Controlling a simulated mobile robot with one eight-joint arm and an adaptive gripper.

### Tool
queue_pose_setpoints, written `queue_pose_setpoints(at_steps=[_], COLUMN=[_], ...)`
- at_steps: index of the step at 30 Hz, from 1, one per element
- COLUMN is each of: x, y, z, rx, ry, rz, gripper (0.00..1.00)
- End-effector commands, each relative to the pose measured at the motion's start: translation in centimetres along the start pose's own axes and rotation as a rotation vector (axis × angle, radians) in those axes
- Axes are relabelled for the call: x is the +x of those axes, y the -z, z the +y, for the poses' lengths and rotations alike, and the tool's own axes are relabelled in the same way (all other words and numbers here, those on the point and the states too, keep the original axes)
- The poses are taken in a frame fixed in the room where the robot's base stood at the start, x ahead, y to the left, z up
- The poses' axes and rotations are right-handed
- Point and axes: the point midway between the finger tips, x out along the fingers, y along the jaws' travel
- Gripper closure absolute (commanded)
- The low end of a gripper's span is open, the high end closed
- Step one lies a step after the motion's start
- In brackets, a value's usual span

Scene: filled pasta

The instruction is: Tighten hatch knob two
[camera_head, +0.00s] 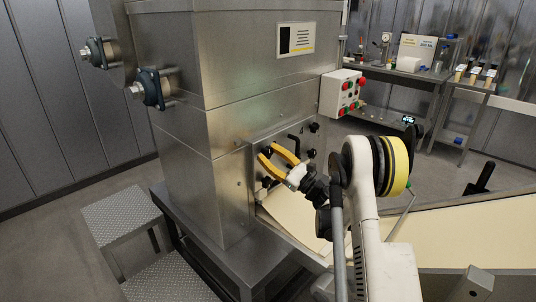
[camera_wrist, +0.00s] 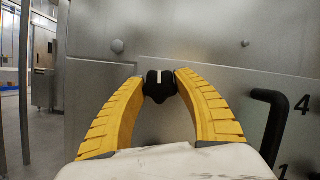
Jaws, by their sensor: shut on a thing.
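My gripper (camera_wrist: 160,80) has two curved yellow fingers, shut on a black hatch knob (camera_wrist: 160,87) in the wrist view. The knob has a white upright mark on its face and sits between the fingertips. No number shows beside it. Other black knobs show at the hatch's upper right (camera_head: 314,127), lower right (camera_head: 311,153) and lower left (camera_head: 267,182).
A black bent handle (camera_wrist: 268,125) stands out just right of my gripper, with the numbers 4 and 1 beyond it. A red-and-green button box (camera_head: 342,93) is on the machine's right side. A cream-coloured surface (camera_head: 480,232) lies at the right.

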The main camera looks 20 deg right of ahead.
Motion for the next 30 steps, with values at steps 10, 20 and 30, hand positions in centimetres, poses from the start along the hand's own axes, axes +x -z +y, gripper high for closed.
queue_pose_setpoints(at_steps=[10,20,30], x=[0.12,0.11,0.05], y=[-0.1,-0.11,-0.06], z=[-0.04,-0.06,-0.03], rx=[0.061,0.062,0.061], ry=[0.026,0.026,0.026], rz=[-0.002,-0.002,-0.001], gripper=[0.92,0.92,0.39])
